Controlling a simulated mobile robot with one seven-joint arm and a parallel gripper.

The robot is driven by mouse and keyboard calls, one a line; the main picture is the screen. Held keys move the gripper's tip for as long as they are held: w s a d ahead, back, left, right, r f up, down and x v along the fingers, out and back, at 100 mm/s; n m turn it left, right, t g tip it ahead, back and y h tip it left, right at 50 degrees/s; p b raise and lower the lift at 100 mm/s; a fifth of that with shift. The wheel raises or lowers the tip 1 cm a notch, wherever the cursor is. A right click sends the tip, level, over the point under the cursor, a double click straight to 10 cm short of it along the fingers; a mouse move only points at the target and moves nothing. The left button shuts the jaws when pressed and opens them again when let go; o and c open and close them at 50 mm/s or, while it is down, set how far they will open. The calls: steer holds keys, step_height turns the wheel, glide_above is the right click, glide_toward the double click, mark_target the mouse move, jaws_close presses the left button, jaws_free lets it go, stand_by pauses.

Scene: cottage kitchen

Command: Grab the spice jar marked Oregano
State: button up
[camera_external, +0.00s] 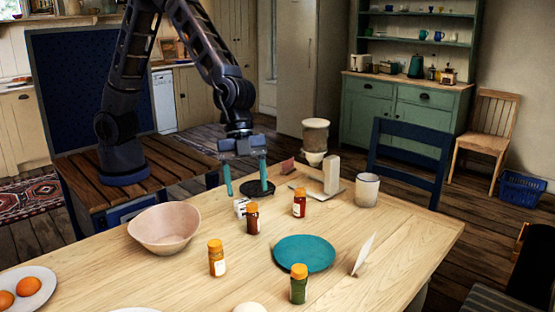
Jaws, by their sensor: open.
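Several spice jars with orange caps stand upright on the wooden table, and their labels are too small to read. One jar with green contents (299,285) stands near the front edge of the view. A jar with orange-yellow contents (217,260) stands left of the middle. A dark red-brown jar (252,219) and a red jar (300,204) stand further back. I cannot tell by lettering which one is Oregano. My gripper (246,190) points down with its two teal fingers apart and nothing between them. It is at the table's far side, behind the dark red-brown jar.
A teal plate (304,254) lies between the jars, with a thin pale upright piece (363,254) right of it. A pink bowl (164,229) stands left. A small white block (241,207), a black dish (257,188), a whitish stand (331,176) and a cup (367,189) are at the back.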

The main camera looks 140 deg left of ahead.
steer(key=t+h, duration=0.1)
steer(key=h, duration=0.1)
glide_toward(299, 281)
steer(key=s+a+f, duration=0.1)
steer(key=s+a, duration=0.1)
steer(key=shift+x, duration=5.65)
steer(key=shift+w+d+r, duration=0.1)
steer(key=shift+r, duration=0.05)
steer(key=c, duration=1.2)
steer(key=shift+r, duration=0.1)
